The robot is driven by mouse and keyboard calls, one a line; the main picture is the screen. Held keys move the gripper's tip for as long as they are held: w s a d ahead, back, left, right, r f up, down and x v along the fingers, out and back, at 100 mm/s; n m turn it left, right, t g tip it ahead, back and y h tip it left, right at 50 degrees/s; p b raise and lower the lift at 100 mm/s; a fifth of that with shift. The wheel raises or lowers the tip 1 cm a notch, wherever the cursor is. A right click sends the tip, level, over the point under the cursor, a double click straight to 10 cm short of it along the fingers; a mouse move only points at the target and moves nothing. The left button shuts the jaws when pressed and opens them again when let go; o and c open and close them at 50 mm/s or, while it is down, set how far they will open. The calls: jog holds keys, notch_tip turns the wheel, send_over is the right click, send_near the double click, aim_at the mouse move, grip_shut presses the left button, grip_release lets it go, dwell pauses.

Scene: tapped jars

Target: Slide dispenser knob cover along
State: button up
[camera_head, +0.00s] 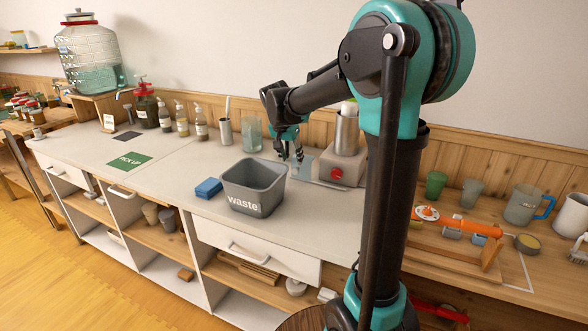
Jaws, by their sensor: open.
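A grey box-shaped unit (342,164) stands on the counter against the back wall, with a round red knob (337,173) on its front and a metal cylinder (347,133) on top. A flat pale blue-grey piece (304,165) lies just left of the unit. I cannot tell whether it is a knob cover. My gripper (291,157) is open and points down, low over the counter just left of the unit. I cannot tell whether its fingertips touch anything. A large glass jar with a tap (88,55) stands on a raised wooden stand at the far left.
A grey waste bin (253,188) and a blue sponge (208,188) are in front of my gripper. A glass jar (251,135), a metal cup (224,131) and several bottles stand along the wall. A green pick-up mat (130,160) lies left. Cups and an orange tool (455,222) are right.

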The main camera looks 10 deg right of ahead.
aim_at(295, 169)
jog(key=x, duration=0.6)
jog(key=shift+d+f, duration=0.1)
jog(key=shift+f, duration=0.15)
grip_shut()
